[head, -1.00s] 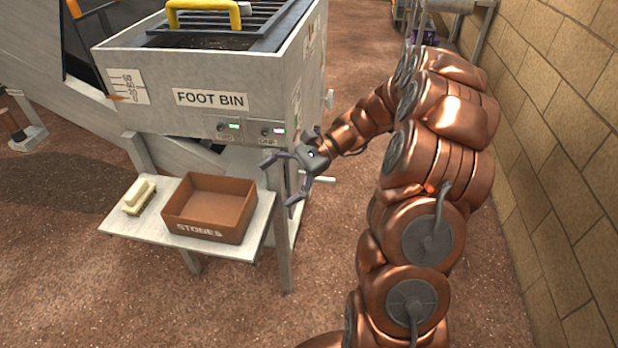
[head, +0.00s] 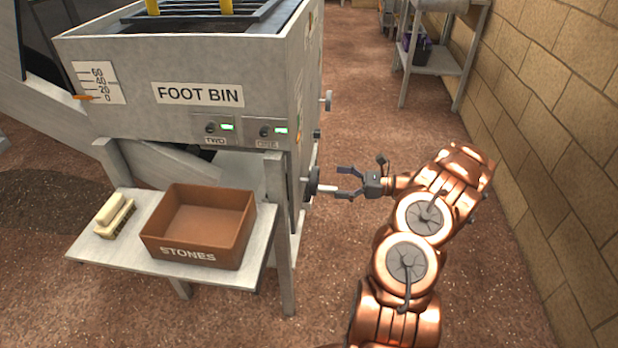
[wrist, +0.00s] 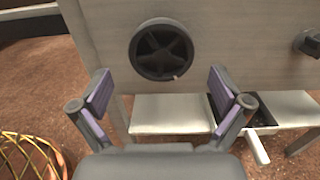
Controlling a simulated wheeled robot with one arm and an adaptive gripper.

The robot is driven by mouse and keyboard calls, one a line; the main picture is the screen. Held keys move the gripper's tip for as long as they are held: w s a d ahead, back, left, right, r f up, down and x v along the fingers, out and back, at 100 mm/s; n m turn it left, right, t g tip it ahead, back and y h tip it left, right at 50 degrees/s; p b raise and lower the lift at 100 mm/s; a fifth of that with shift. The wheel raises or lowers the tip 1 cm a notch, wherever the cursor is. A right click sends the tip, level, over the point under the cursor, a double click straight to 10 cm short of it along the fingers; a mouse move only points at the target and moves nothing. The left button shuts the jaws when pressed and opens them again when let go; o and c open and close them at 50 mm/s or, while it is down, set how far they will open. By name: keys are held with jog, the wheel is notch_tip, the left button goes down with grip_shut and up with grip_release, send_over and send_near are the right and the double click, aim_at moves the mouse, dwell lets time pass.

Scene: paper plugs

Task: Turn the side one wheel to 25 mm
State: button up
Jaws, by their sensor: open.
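A dark spoked wheel (wrist: 162,50) is mounted on the grey side panel in the wrist view, centred a little beyond my fingertips. In the head view, a dark wheel (head: 313,181) shows nearly edge-on at the right side of the foot bin (head: 190,70). My gripper (head: 338,182) is open, pointing left at that side. In the wrist view my gripper (wrist: 160,82) has its purple-padded fingers spread either side of the wheel's lower part, apart from it and empty. Two small green displays, labelled ONE (head: 281,130) and TWO (head: 227,127), are unreadable.
A lever with a pale handle (wrist: 258,148) sticks out at lower right in the wrist view, and a dark knob (wrist: 308,42) sits at its right edge. A stones box (head: 200,225) and brush (head: 114,214) lie on the front shelf. A brick wall (head: 560,150) stands right.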

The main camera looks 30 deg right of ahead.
aim_at(314, 179)
jog(key=shift+b+x, duration=0.5)
jog(key=shift+x, duration=3.2)
jog(key=shift+c, duration=0.2)
jog(key=c, duration=0.8)
